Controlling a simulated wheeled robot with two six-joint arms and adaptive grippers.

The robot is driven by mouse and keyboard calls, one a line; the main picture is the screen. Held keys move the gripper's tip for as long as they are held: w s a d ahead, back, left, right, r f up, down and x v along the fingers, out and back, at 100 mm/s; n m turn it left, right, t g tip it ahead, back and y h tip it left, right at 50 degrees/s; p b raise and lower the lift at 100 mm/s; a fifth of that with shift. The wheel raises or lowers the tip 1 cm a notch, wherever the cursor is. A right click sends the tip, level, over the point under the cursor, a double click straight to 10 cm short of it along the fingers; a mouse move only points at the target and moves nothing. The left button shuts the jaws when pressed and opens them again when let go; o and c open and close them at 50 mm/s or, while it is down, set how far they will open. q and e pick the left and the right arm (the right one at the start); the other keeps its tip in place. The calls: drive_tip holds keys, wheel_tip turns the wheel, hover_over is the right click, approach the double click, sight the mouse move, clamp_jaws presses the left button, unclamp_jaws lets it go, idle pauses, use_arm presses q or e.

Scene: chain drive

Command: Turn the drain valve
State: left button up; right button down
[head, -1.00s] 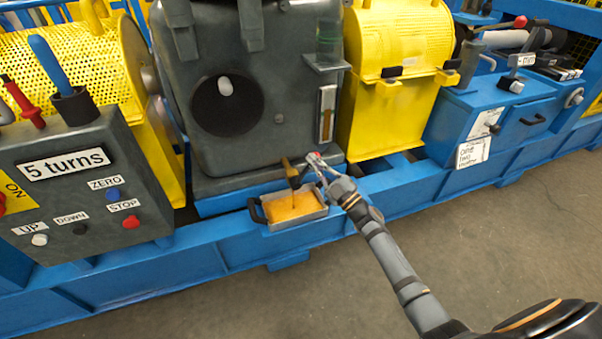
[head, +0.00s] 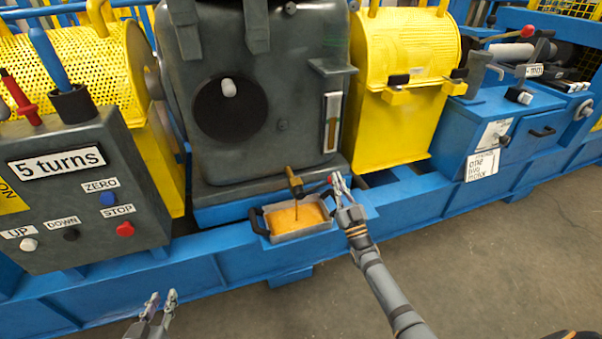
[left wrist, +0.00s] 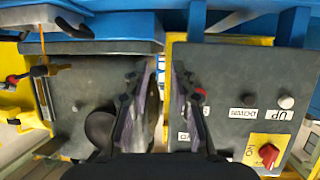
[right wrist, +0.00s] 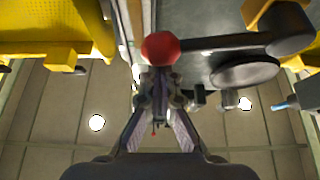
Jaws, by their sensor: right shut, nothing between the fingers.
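The brass drain valve (head: 292,182) sits low on the front of the dark grey housing (head: 268,150). Its dark lever, with a red knob (head: 331,179), points right; the knob is also large in the right wrist view (right wrist: 160,48). A thin amber stream hangs from the valve into a metal tray (head: 306,234) of amber liquid. My right gripper (head: 339,180) is shut and empty, close beside the knob; contact is unclear. My left gripper (head: 161,300) is open and empty, low in front of the blue frame. The valve also shows in the left wrist view (left wrist: 39,71).
A grey control panel (head: 85,190) with buttons and a "5 turns" display stands left. Yellow guards (head: 400,110) flank the housing. A blue frame rail (head: 190,275) runs along the front. The floor (head: 480,260) at front right is clear.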

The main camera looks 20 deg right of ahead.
use_arm(q)
drive_tip(key=shift+w+a+r+t, duration=0.1)
drive_tip(key=shift+w+r+t, duration=0.25)
drive_tip(key=shift+r, duration=0.4)
drive_tip(key=shift+w+d+r+t, duration=0.1)
drive_tip(key=shift+w+r+t, duration=0.25)
drive_tip(key=shift+r, duration=0.4)
drive_tip(key=shift+w+a+r+t, duration=0.1)
drive_tip(key=shift+w+r+t, duration=0.1)
drive_tip(key=shift+r+t, duration=0.4)
use_arm(e)
drive_tip(key=shift+d+f+m+h, duration=0.25)
drive_tip(key=shift+f+m+h, duration=0.5)
drive_tip(key=shift+m, duration=0.45)
use_arm(q)
drive_tip(key=shift+r, duration=0.1)
use_arm(e)
drive_tip(key=shift+r, duration=0.15)
